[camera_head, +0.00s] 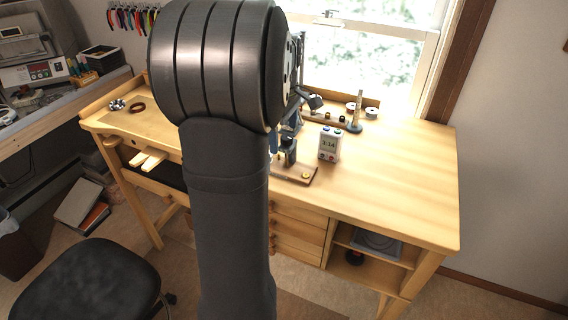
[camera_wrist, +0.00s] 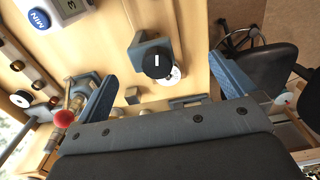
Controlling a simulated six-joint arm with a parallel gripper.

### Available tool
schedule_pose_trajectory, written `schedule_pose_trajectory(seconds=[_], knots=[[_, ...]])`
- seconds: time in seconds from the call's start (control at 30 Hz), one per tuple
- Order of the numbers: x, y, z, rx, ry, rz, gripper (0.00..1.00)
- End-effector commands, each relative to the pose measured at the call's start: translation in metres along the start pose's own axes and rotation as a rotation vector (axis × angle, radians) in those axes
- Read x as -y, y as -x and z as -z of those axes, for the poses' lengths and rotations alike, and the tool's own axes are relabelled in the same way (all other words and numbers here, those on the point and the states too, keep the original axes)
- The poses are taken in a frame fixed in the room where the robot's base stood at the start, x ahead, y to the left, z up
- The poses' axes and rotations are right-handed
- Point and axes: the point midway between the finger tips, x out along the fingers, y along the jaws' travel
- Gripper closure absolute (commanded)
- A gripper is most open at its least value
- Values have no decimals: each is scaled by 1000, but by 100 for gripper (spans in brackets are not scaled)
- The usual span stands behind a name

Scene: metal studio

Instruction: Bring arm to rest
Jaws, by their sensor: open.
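My gripper (camera_wrist: 161,68) shows in the wrist view with its two blue fingers spread wide apart. Nothing is held between them. A grey device with a black knob (camera_wrist: 157,64) lies beyond the gap between the fingers; I cannot tell how far below it is. In the head view my dark arm stands across the middle of the picture, over the wooden workbench (camera_head: 395,185). It hides most of the gripper and part of the bench top there.
A white timer (camera_head: 329,144) stands right of my arm, close to a small wooden board (camera_head: 296,174) with parts on it. Spools (camera_head: 371,112) and a small stand (camera_head: 356,125) are at the back. The bench's right side is clear. A black chair (camera_head: 88,285) is in front.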

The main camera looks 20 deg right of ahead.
Motion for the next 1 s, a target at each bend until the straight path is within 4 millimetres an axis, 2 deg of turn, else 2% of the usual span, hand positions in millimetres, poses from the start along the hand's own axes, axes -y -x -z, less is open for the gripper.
schedule_pose_trajectory(seconds=[0.1,0.23,0.87,1.0], knots=[[0,-12,0,1,0,1,0],[0,-15,0,0,0,0,0],[0,-14,0,0,0,-1,0],[-1,-6,0,0,0,-3,0]])
